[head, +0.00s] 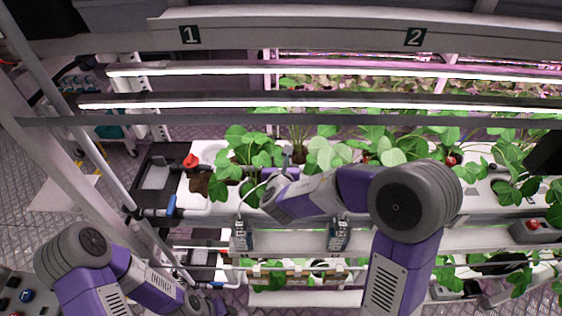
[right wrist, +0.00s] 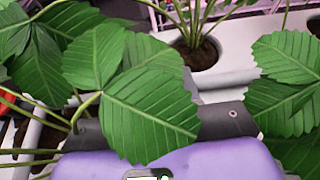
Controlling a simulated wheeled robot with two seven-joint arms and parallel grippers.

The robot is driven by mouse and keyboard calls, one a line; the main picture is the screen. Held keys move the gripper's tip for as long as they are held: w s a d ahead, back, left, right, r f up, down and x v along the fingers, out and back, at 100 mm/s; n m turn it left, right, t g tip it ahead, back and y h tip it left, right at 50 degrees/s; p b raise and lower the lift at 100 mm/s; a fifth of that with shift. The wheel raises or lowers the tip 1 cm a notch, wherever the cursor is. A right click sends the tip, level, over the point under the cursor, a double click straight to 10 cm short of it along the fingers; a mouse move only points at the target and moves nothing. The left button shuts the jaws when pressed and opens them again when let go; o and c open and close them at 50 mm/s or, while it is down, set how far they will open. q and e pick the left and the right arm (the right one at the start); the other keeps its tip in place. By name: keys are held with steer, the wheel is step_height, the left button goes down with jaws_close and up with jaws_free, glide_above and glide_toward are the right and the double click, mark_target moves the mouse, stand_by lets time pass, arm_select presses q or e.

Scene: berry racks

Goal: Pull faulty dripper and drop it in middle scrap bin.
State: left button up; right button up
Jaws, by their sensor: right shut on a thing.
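My right gripper (head: 287,160) reaches in among strawberry leaves at the white planter trough (head: 225,208). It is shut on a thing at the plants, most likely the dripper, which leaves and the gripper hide. A thin white tube (head: 243,200) curves up from the trough's front edge towards this gripper. In the right wrist view, the purple body of the right gripper (right wrist: 165,130) shows behind large leaves, and its fingertips are covered. My left gripper (head: 212,304) is low at the bottom edge, too small and dark to read. I cannot make out a scrap bin.
Strawberry plants (head: 325,153) fill the trough. Two small grey devices (head: 241,237) hang on the front. Light bars (head: 300,104) cross above, under signs 1 and 2. A lower plant tier lies beneath.

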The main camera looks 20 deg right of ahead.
step_height(320, 180, up, 13)
steer(key=p, duration=0.4)
steer(key=shift+p, duration=0.4)
